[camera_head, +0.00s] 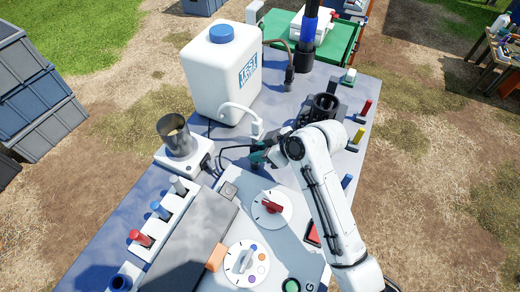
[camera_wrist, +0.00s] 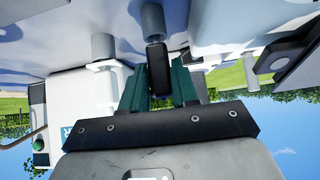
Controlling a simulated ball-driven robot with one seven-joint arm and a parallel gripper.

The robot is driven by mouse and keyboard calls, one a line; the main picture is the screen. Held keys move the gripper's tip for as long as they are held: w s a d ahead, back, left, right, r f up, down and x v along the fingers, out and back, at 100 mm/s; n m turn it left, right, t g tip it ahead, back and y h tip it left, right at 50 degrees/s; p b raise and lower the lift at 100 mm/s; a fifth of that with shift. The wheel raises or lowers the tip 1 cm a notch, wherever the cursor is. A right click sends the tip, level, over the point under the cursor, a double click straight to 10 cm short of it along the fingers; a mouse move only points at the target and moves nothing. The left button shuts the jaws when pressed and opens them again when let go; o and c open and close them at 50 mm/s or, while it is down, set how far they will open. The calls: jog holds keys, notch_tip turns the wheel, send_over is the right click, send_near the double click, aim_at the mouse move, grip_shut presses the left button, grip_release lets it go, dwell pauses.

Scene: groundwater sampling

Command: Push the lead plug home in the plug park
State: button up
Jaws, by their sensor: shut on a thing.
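My gripper (camera_head: 262,155) is over the bench beside the white control panel. In the wrist view its two green fingers (camera_wrist: 158,88) are shut on a black plug-like piece (camera_wrist: 158,65), which I take to be the lead plug. The top of this piece lies close to a grey cylinder (camera_wrist: 152,20); I cannot tell whether they touch or how far it is seated. A black cable (camera_head: 228,149) runs left from my gripper in the head view. The plug park cannot be told apart clearly; my gripper and arm cover part of that area.
A white water jug (camera_head: 222,75) with a blue cap stands behind my gripper. A metal cup (camera_head: 173,133) stands on a white base to the left. The panel has a red-pointer dial (camera_head: 271,208). A black holder (camera_head: 322,106) and coloured handles (camera_head: 366,108) lie right.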

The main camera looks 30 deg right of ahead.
jog(key=shift+f, duration=0.25)
jog(key=o, duration=1)
jog(key=b+v, duration=0.1)
jog(key=v, duration=1)
